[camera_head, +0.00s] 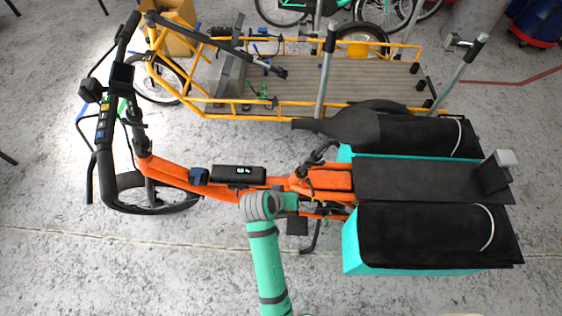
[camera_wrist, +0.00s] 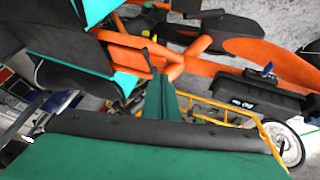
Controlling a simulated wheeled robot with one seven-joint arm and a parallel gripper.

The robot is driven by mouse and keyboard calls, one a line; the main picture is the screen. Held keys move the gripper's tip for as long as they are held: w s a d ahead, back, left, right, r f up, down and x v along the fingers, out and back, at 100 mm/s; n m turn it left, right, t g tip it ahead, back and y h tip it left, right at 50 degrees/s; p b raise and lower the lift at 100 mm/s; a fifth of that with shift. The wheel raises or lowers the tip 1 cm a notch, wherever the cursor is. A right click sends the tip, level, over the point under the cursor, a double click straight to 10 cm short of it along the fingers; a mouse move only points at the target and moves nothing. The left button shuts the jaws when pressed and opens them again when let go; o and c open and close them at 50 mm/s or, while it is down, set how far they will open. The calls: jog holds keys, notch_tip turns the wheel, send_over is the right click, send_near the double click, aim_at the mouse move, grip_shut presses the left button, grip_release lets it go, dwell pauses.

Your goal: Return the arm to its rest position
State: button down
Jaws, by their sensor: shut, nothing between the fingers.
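My arm reaches up from the bottom centre of the head view, green with grey bands, and bends at a grey joint beside the orange bike. My gripper (camera_wrist: 160,82) shows in the wrist view as two green fingers held together with nothing between them. In the head view the hand is mostly hidden around the bike's frame. The orange cargo bike (camera_head: 178,178) stands close by, and its orange frame (camera_wrist: 275,62) also shows in the wrist view beyond the fingertips. I cannot tell whether the fingers touch it.
A black box with a display (camera_head: 238,174) sits on the orange frame. Teal and black side bags (camera_head: 430,238) hang at the bike's rear, right of my arm. A yellow cargo bike (camera_head: 330,92) stands behind. The concrete floor at lower left is clear.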

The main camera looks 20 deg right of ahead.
jog(key=s+a+f+n+t+y, duration=0.2)
jog(key=s+a+n+t+y, duration=0.3)
jog(key=s+a, duration=0.6)
jog(key=s+a+r+t, duration=0.2)
jog(key=s+r+t, duration=0.3)
jog(key=s+r, duration=1)
jog(key=shift+s+a+m+t+y, duration=0.3)
jog(key=shift+s+a+t, duration=0.1)
jog(key=shift+s, duration=0.1)
